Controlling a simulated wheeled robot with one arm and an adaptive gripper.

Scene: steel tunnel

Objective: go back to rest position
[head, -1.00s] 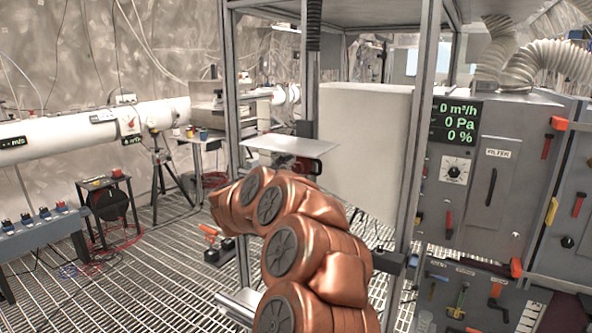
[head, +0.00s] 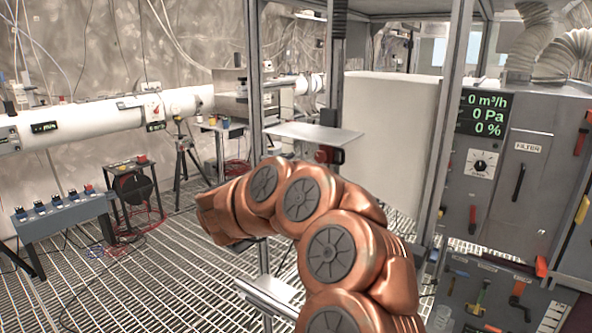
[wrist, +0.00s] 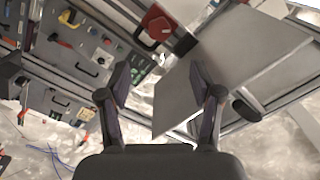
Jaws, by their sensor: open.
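My gripper (wrist: 160,90) shows in the wrist view with its two fingers spread apart and nothing between them. Beyond the fingers, a flat grey plate (wrist: 245,60) fills the upper right of the wrist view. A red and dark device (wrist: 158,27) is at the top centre there. In the head view my copper-coloured arm curves up from the bottom right and bends to the left. Its far end stops near the metal frame's left post, and the gripper's fingers are hidden in that view.
A grey panel with a green display (head: 485,112) is at right. A side table with blue devices (head: 60,213) stands left. Grating floor (head: 170,270) lies open between.

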